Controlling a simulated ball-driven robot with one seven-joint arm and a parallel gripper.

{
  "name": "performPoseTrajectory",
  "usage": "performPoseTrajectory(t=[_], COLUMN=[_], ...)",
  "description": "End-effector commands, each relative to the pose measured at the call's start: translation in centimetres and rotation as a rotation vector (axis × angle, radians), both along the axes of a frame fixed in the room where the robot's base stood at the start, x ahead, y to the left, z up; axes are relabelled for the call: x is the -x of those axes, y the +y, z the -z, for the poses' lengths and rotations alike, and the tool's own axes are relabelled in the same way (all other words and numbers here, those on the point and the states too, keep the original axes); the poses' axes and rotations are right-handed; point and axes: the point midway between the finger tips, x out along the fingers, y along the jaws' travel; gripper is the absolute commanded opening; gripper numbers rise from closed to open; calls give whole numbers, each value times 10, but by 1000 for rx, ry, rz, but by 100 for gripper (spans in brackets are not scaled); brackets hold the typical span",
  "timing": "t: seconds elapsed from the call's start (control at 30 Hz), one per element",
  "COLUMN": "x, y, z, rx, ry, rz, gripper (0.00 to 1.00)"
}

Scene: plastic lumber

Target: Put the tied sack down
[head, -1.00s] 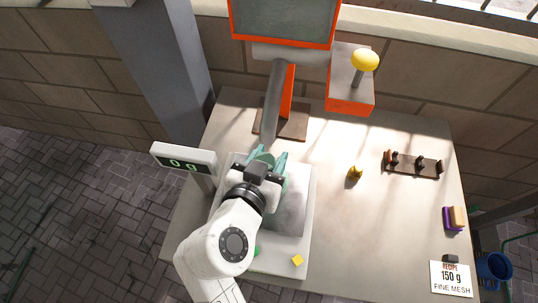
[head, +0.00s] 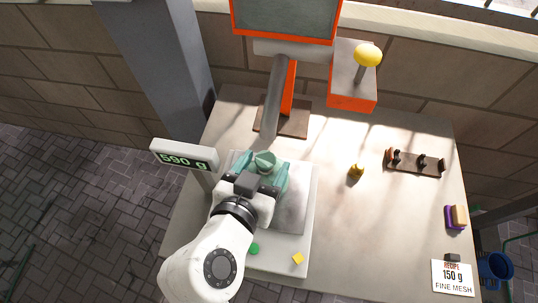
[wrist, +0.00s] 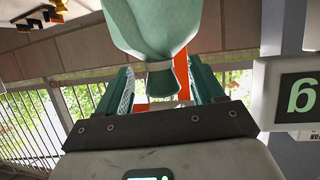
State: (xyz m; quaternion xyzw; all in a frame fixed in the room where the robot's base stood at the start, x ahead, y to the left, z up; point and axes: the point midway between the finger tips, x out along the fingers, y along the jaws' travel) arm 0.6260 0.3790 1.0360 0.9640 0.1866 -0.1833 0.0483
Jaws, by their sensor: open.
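The tied sack (wrist: 163,22) is pale green and hangs into the top of the wrist view, with its gathered, tied neck between my fingers. In the head view the sack (head: 264,160) is at the back of the scale's metal plate (head: 291,212), mostly hidden by my gripper. My gripper (head: 262,176) is open around the neck, with gaps visible beside it in the wrist view. The scale's display (head: 184,155) reads about 590 g.
A green button (head: 253,249) and a yellow one (head: 297,258) are on the scale's front. A hopper chute (head: 276,95) stands behind. A small brass piece (head: 356,172), a dark rack (head: 415,164), a sponge (head: 456,217) and a recipe card (head: 452,278) are to the right.

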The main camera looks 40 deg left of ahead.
Motion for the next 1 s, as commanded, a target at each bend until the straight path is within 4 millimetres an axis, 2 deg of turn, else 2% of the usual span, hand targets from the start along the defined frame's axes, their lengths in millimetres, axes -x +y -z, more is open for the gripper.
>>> performPoseTrajectory(t=[0.2,0.4,0.6,1.0], x=[40,64,72,72], y=[-15,-25,-29,-29], z=[-16,-27,-31,-31], rx=[-3,-1,0,0], ry=[-1,-1,0,0], rz=[-2,-2,0,0], gripper=[68,68,68,68])
